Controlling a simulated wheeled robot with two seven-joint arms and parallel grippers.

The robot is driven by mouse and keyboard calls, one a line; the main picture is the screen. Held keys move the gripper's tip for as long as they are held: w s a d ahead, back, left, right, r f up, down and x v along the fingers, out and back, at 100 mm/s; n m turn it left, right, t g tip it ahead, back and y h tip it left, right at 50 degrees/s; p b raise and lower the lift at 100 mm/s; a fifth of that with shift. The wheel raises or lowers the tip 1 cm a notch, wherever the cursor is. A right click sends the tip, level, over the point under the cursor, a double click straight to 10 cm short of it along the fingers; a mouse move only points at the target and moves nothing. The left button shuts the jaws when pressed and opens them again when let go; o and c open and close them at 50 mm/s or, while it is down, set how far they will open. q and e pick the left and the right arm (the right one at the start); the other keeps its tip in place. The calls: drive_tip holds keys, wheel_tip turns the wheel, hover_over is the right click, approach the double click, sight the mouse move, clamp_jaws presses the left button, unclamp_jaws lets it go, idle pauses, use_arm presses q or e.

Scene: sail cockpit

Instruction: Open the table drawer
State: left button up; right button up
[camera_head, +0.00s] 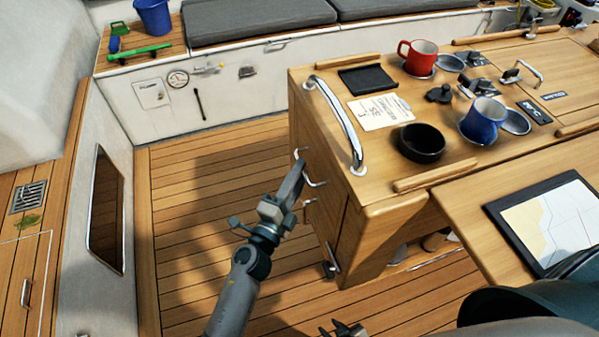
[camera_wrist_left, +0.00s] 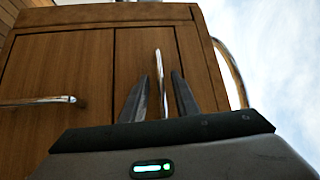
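The wooden table (camera_head: 345,235) has panel fronts with chrome handles on its left side. The upper chrome handle (camera_head: 316,183) is partly hidden behind my left gripper (camera_head: 294,180) in the head view. In the left wrist view, the open fingers of my left gripper (camera_wrist_left: 160,98) point at the wooden front (camera_wrist_left: 140,52), with a chrome handle (camera_wrist_left: 162,80) showing between them. Gaps show on both sides of the handle; I cannot tell its exact depth between the fingers. The front looks shut. My right gripper (camera_head: 343,330) barely shows at the bottom edge, its opening unclear.
Another handle (camera_wrist_left: 38,101) sits on the neighbouring panel. A curved grab rail (camera_head: 338,122) runs along the table's edge. A red mug (camera_head: 418,55), blue mug (camera_head: 482,120) and black bowl (camera_head: 421,142) stand on top. The plank floor (camera_head: 205,205) left of the table is clear.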

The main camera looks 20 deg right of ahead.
use_arm(q)
drive_tip(key=shift+w+d, duration=0.15)
drive_tip(key=shift+w, duration=0.05)
drive_tip(key=shift+c, duration=0.7)
clamp_jaws()
